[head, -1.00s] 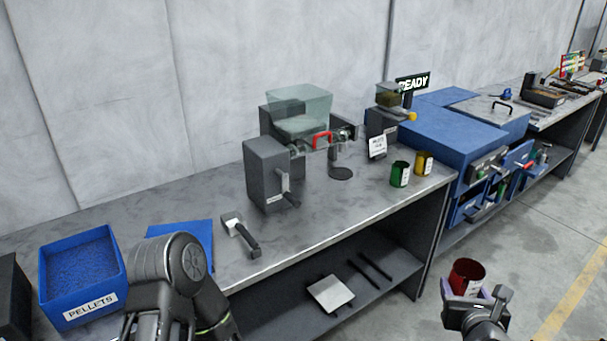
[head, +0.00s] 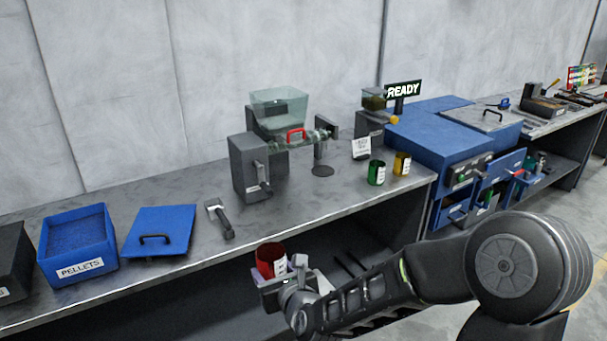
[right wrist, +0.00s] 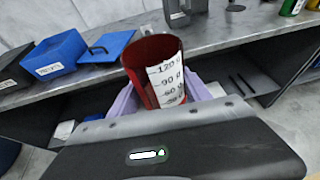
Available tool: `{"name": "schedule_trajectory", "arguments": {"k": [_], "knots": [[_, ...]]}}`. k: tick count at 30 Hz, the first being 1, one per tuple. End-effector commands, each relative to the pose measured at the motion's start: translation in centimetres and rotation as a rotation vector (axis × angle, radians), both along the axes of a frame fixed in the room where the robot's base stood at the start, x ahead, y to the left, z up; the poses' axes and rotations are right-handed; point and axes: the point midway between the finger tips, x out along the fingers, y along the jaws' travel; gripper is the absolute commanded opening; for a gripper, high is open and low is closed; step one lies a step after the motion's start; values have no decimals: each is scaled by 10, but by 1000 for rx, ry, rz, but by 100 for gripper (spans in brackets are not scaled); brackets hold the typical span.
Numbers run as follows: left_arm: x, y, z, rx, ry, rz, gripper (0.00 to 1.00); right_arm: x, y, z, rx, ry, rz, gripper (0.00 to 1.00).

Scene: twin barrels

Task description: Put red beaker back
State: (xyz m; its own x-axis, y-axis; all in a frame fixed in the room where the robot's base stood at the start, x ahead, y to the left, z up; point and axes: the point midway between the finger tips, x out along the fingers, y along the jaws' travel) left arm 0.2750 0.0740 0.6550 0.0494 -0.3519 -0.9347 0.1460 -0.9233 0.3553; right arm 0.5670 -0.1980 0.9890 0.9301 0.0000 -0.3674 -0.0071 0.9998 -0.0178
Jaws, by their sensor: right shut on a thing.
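The red beaker (head: 270,260) is held by my right gripper (head: 284,279), in front of the bench's front edge in the head view. In the right wrist view the beaker (right wrist: 147,64) stands between the pale purple fingers of the gripper (right wrist: 165,100), open end up, with a white measuring scale on its side. It looks apart from the bench. A green beaker (head: 377,173) and a yellow beaker (head: 402,163) stand side by side near the right end of the bench top. My left gripper is not in view.
A blue pellets box (head: 78,270), a blue lid with handle (head: 160,240) and a scoop-like tool (head: 220,218) lie on the left of the bench (head: 310,208). A grey machine with a clear hopper (head: 279,108) stands behind. Bare bench lies before it.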

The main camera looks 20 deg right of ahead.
Motion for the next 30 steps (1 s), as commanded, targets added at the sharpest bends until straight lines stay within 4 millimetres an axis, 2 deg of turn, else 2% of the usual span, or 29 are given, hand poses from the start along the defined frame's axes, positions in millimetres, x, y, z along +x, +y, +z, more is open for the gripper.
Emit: {"name": "schedule_trajectory", "arguments": {"k": [8,11,14,17,20,24,27,30], "knots": [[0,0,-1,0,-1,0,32,1,-1,0,0,-1,-1,0],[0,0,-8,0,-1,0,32,6,-6,-6,0,-1,-13,0],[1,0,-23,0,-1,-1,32,19,-22,-19,1,-3,-43,0],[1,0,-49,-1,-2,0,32,41,-49,-38,3,-4,-95,0],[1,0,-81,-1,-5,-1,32,68,-90,-61,6,-5,-161,0],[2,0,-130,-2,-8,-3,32,105,-156,-88,10,-7,-249,0],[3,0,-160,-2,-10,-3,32,124,-202,-99,13,-8,-296,0],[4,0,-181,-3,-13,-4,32,137,-237,-104,16,-10,-325,0]]}}
